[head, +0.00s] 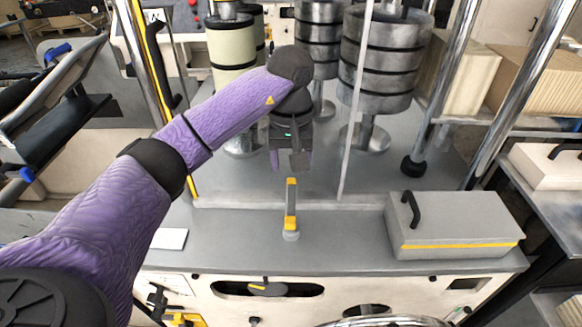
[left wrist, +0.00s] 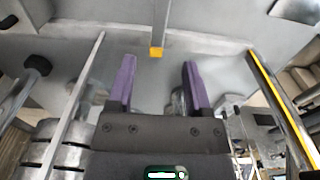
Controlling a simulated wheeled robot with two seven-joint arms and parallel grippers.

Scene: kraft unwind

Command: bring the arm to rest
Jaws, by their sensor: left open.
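My left arm reaches in from the left in the head view, and its gripper (head: 290,166) points down over the grey machine deck. The left wrist view shows the gripper's two purple fingers (left wrist: 158,64) spread apart with nothing held between them. A small upright lever with yellow parts (head: 291,207) stands on the deck's front ledge, just below and in front of the gripper in the head view. In the left wrist view its yellow end (left wrist: 156,52) shows beyond the fingertips, apart from them. My right gripper is not in view.
Dark banded rolls (head: 383,62) and a cream roll (head: 231,50) stand behind the gripper. A thin pale upright rod (head: 355,100) is close on its right. A grey box with a black handle (head: 455,224) sits at the right. The ledge left of the lever is mostly clear.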

